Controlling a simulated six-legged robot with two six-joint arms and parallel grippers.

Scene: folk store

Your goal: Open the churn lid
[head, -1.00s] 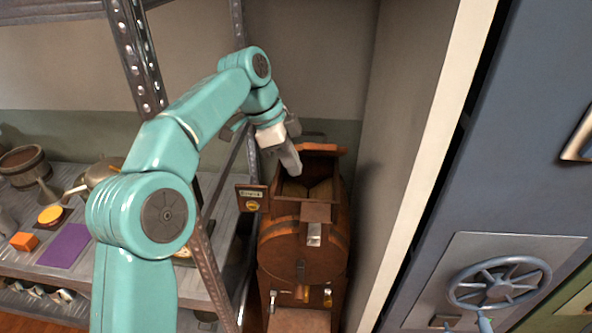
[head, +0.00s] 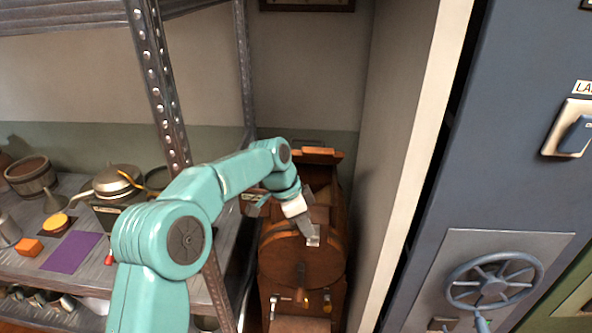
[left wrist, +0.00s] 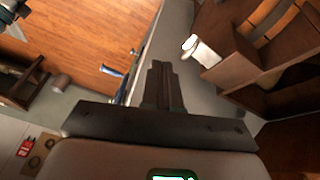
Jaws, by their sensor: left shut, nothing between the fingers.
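The brown wooden churn (head: 290,262) stands in the gap between the shelf and a pale wall. In the head view a wooden panel with a reddish top edge (head: 318,153) stands up at the back of its top box. My left gripper (head: 309,226) is shut and empty at the front of this box, beside a pale metal tab (head: 314,238). My arm hides part of the box, and I cannot tell whether they touch. In the left wrist view the shut fingers (left wrist: 160,85) point past the tab (left wrist: 200,50) and the wooden box (left wrist: 270,60), with a gap visible. My right gripper is out of view.
A metal shelf (head: 30,262) with a wooden bucket (head: 33,178), a pot and a purple sheet (head: 72,252) stands at the left. Its upright post (head: 160,80) is close to my arm. A blue cabinet with a handwheel (head: 498,282) is at the right.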

